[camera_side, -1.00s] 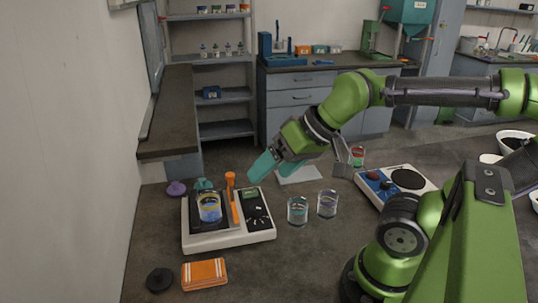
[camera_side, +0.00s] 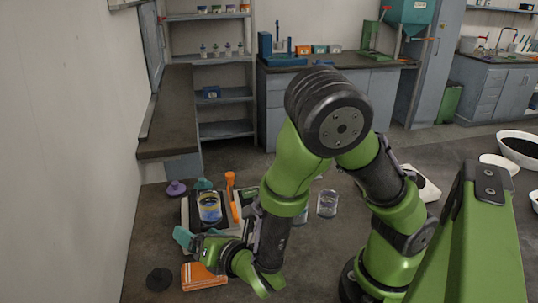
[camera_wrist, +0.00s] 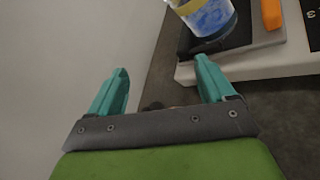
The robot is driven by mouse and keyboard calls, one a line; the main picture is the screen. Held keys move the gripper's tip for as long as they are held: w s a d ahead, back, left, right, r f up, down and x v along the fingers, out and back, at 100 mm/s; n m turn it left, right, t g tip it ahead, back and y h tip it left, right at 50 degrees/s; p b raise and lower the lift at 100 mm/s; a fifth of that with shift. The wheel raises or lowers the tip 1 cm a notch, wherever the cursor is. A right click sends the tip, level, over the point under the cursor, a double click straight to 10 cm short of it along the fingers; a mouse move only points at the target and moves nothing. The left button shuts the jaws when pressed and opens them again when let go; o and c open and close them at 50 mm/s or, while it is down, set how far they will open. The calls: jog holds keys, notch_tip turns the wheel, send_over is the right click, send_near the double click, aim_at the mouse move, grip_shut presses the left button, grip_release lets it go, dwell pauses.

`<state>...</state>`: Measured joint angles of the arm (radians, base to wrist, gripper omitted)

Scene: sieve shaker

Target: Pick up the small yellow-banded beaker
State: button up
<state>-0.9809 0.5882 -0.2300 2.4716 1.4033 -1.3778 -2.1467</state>
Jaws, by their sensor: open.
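The small beaker with a yellow band and blue contents (camera_side: 209,207) stands upright on the sieve shaker (camera_side: 188,215), beside the orange upright clamp (camera_side: 232,190). In the wrist view the beaker (camera_wrist: 210,18) is at the top right, partly cut off by the frame edge. My gripper (camera_side: 183,238) is low at the front left corner of the shaker, with its teal fingers apart. In the wrist view the gripper (camera_wrist: 161,66) is open and empty, with the beaker beyond and right of the fingertips. My arm hides much of the shaker's front and right side.
An orange box (camera_side: 204,277) and a black disc (camera_side: 159,280) lie in front of the shaker. A purple stopper (camera_side: 176,188) lies behind it. A glass beaker (camera_side: 327,204) stands to the right, another mostly hidden by my arm. A wall borders the bench on the left.

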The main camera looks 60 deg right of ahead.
aim_at(214, 207)
jog(key=n, duration=0.2)
jog(key=n+t, duration=0.1)
jog(key=shift+s+a+f+n, duration=0.15)
jog(key=shift+s+a+n, duration=0.15)
jog(key=shift+s, duration=0.1)
jog(key=d+h, duration=0.1)
jog(key=d, duration=0.1)
jog(key=d+n+h, duration=0.1)
jog(key=d, duration=0.1)
jog(key=d+h, duration=0.1)
jog(key=d, duration=0.1)
jog(key=shift+s+d+r+n+t+h, duration=0.3)
jog(key=shift+s+d+r+t, duration=0.05)
jog(key=shift+s+r+t, duration=0.05)
jog(key=shift+x, duration=3.65)
jog(key=shift+s, duration=0.1)
jog(key=c, duration=1.1)
jog(key=shift+r, duration=0.25)
jog(key=shift+r, duration=4.75)
